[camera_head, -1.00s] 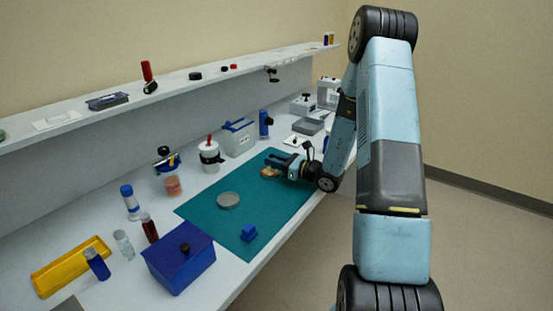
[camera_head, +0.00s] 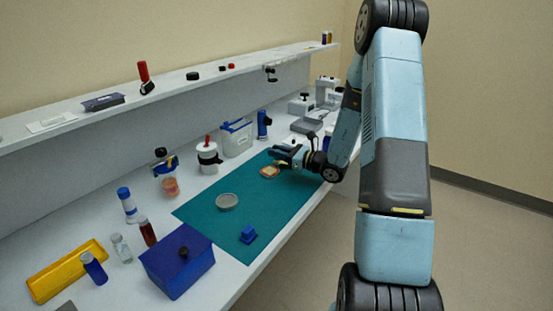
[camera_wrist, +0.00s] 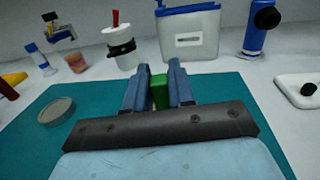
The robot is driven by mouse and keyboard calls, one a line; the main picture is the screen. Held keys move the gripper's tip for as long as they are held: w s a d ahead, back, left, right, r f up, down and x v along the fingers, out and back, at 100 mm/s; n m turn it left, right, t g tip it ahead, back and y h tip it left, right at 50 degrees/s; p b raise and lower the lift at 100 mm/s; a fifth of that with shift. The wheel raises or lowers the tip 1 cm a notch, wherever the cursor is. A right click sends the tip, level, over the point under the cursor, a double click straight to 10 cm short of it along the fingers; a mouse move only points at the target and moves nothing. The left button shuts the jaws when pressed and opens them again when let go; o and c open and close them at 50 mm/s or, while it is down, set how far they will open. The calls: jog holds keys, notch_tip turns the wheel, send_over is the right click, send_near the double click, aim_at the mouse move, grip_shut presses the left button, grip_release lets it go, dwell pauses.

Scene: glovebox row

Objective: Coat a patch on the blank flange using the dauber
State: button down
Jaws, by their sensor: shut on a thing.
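My gripper (camera_head: 278,152) is above the far end of the green mat (camera_head: 203,217). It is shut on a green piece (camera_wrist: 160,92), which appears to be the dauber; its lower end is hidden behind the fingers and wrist. A round grey disc (camera_head: 227,201), which looks like the blank flange, lies flat on the mat nearer to me. It also shows at the left in the wrist view (camera_wrist: 56,111). Nothing touches the disc.
A small blue block (camera_head: 248,235) sits near the mat's front edge, with a blue lidded box (camera_head: 178,262) left of it. A white jar (camera_head: 209,158), a blue-lidded tub (camera_head: 237,138) and a blue cylinder (camera_head: 263,124) stand behind the mat. The mat's middle is clear.

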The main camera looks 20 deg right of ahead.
jog(key=shift+r, duration=2.6)
